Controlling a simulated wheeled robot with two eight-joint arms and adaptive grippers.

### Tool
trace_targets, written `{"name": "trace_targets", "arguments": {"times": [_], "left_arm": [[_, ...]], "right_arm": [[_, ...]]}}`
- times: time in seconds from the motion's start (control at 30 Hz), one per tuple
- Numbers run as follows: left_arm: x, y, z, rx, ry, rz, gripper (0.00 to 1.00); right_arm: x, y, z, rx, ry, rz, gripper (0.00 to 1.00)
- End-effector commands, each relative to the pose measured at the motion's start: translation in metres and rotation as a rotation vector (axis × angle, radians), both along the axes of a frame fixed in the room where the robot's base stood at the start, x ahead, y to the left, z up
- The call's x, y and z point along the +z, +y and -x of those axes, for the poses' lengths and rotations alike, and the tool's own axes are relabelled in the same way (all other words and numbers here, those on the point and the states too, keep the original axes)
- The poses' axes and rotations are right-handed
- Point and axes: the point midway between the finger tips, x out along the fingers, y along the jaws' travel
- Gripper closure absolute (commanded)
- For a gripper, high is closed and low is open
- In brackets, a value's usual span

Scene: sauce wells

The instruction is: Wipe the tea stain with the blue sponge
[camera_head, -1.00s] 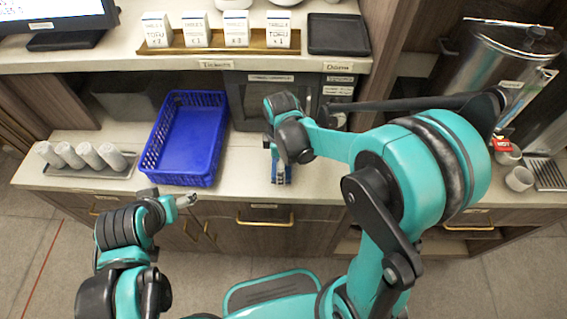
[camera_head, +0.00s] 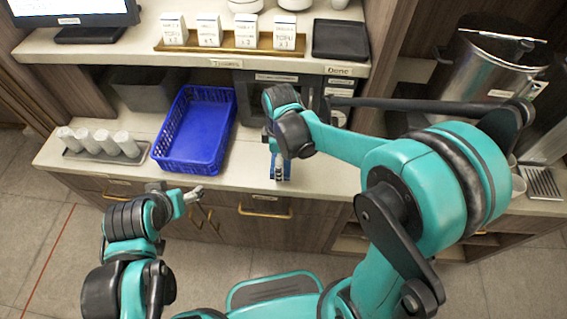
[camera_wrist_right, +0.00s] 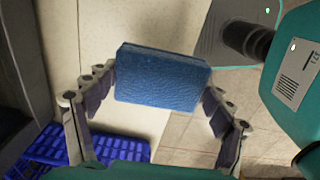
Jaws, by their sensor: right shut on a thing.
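The blue sponge (camera_wrist_right: 160,78) is a thick rectangular block in the right wrist view, between the fingers of my right gripper (camera_wrist_right: 158,95). My right gripper is shut on it. In the head view this gripper (camera_head: 279,168) points down over the front part of the counter (camera_head: 330,180), just right of the blue basket, and only slivers of blue show around it. I cannot tell if the sponge touches the counter. My left gripper (camera_head: 194,194) is in front of the counter's front edge, apart from everything; its finger opening is unclear. I see no tea stain in either view.
The blue basket (camera_head: 160,150) stands on the counter left of my right gripper. A tray of white cups (camera_head: 100,142) is further left. A dark appliance (camera_head: 250,110) stands behind, under the upper shelf. A metal urn (camera_head: 490,75) is at right.

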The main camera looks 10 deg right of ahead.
Motion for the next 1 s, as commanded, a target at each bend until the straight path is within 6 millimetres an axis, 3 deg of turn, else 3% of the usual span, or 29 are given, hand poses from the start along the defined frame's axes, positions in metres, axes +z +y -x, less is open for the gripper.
{"name": "trace_targets", "arguments": {"times": [0.3, 1.0], "left_arm": [[0.02, 0.0, 0.0, 0.0, 0.0, 0.0, 0.23], [0.02, 0.0, 0.0, 0.0, 0.0, 0.0, 0.23]], "right_arm": [[0.026, 0.006, -0.004, -0.005, 0.0, 0.0, 0.5], [0.026, 0.006, -0.004, -0.005, 0.0, 0.0, 0.5]]}}
